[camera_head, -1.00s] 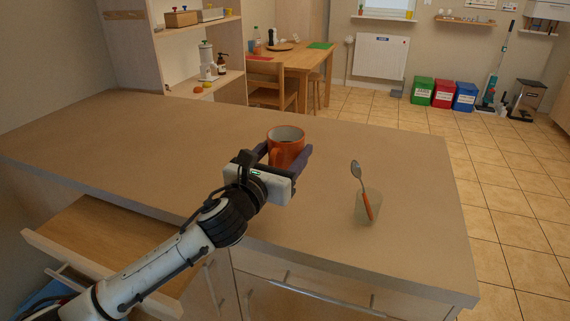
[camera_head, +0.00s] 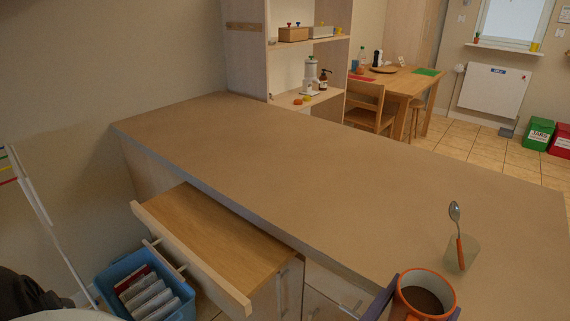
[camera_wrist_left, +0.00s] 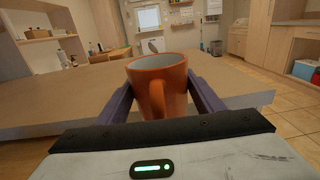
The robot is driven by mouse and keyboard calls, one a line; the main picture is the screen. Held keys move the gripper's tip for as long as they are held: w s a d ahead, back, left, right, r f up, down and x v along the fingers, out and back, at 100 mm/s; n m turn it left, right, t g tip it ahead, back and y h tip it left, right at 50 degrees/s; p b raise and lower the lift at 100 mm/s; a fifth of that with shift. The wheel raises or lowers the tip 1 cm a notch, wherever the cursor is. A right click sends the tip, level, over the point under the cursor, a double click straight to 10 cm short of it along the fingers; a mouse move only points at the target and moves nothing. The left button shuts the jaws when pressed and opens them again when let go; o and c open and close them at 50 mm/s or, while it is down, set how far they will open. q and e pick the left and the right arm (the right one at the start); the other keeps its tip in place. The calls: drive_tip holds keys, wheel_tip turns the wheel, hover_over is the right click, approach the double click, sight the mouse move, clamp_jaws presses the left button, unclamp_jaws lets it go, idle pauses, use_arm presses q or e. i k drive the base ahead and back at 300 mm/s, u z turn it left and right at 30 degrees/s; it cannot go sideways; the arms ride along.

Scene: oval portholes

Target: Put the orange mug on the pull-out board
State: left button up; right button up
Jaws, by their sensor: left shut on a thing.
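The orange mug (camera_head: 426,297) is at the lower right of the head view, upright, with a dark brown inside. My left gripper (camera_head: 421,303) is shut on it, with one purple finger on each side. The wrist view shows the mug (camera_wrist_left: 158,88) between both fingers (camera_wrist_left: 158,95), its handle facing the camera. The mug is by the counter's front edge; its height above the counter is hard to tell. My right gripper is not in view.
The long counter (camera_head: 290,170) is mostly clear. A clear cup (camera_head: 461,254) with an orange-handled spoon (camera_head: 457,225) stands on it just behind the mug. A blue crate (camera_head: 147,290) with packets sits on the floor left of the board.

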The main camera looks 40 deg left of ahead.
sight(210, 223)
drive_tip(key=z, duration=2.35)
drive_tip(key=k, duration=1.35)
drive_tip(key=u, duration=2.5)
